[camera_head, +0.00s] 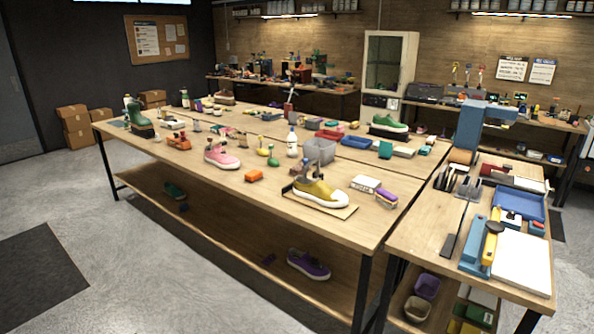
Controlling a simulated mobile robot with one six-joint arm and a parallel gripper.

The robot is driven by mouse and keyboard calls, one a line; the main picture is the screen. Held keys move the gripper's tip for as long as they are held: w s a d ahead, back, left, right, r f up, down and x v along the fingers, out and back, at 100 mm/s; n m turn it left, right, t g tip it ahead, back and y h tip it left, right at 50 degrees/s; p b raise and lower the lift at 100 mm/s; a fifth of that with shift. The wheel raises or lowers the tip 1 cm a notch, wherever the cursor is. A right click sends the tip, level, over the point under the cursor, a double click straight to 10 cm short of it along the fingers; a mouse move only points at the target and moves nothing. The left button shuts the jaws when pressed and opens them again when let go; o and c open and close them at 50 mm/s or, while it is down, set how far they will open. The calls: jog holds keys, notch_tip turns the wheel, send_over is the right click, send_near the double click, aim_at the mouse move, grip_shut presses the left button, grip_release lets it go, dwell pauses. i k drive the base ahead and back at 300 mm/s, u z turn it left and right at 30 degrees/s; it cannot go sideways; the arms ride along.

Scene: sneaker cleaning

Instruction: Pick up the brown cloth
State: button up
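I cannot make out a brown cloth for certain. A small orange-brown item (178,141) lies on the left part of the long wooden table (225,178), too small to identify. My gripper is not in view.
The table carries a pink sneaker (221,155), a green boot (138,115), a grey bin (320,151) and several bottles and brushes. A side bench (411,238) adjoins on the right, with a blue tray (519,203). The concrete floor (165,274) in front is clear.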

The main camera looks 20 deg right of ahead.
aim_at(296, 170)
jog(key=k, duration=0.65)
jog(key=u, duration=0.35)
jog(key=i, duration=1.55)
jog(key=z, duration=0.2)
